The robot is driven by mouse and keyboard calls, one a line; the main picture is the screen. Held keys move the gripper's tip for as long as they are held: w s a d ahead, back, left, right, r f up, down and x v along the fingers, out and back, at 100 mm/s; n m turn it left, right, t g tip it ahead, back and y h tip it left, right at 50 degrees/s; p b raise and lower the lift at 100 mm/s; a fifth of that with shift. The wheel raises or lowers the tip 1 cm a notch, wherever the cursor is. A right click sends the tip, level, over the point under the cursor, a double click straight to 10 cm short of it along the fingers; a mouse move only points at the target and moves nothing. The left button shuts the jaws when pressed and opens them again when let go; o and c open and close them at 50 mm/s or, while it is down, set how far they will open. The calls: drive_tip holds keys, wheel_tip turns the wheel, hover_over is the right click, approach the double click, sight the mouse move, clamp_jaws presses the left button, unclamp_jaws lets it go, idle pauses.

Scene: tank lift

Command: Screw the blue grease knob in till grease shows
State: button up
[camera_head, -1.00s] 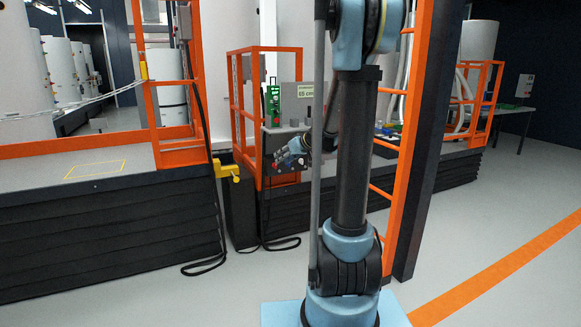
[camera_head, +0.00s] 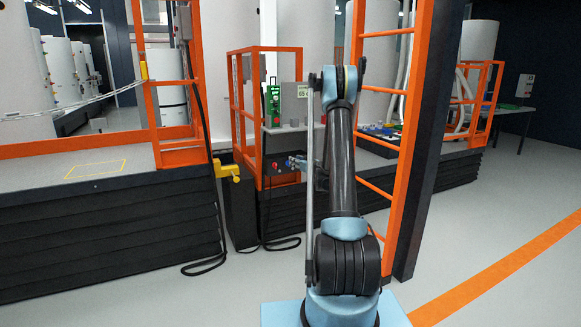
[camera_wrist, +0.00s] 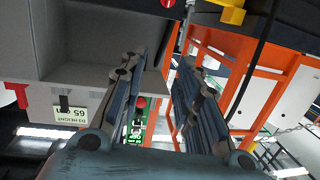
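I cannot make out the blue grease knob in either view. My gripper (camera_wrist: 156,66) is open, with a clear gap between its two fingers and nothing held. In the head view my gripper (camera_head: 294,162) is small, beside the grey control console (camera_head: 281,178) and partly hidden by my arm. A green unit (camera_head: 273,103) stands on top of the console, left of a sign. In the wrist view, which is tilted nearly upside down, a green part (camera_wrist: 135,130) shows between the fingers, with a red round part (camera_wrist: 140,103) by it.
An orange rail frame (camera_head: 237,110) stands left of the console, and an orange ladder (camera_head: 411,115) rises right of my arm. A yellow bracket (camera_head: 228,172) juts from the platform's edge. A black cable (camera_head: 205,266) lies on the floor. Grey floor is open at the right.

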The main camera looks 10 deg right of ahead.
drive_tip(key=w+d+f+m+t+h, duration=0.1)
drive_tip(key=w+d+f, duration=0.1)
drive_tip(key=f, duration=0.2)
drive_tip(key=w+d+f+t, duration=0.1)
drive_tip(key=w+d+f, duration=0.1)
drive_tip(key=d+f, duration=0.15)
drive_tip(key=x, duration=1.7)
drive_tip(key=shift+w+a+f, duration=0.15)
drive_tip(key=shift+w+f, duration=0.05)
drive_tip(key=shift+f, duration=0.2)
clamp_jaws()
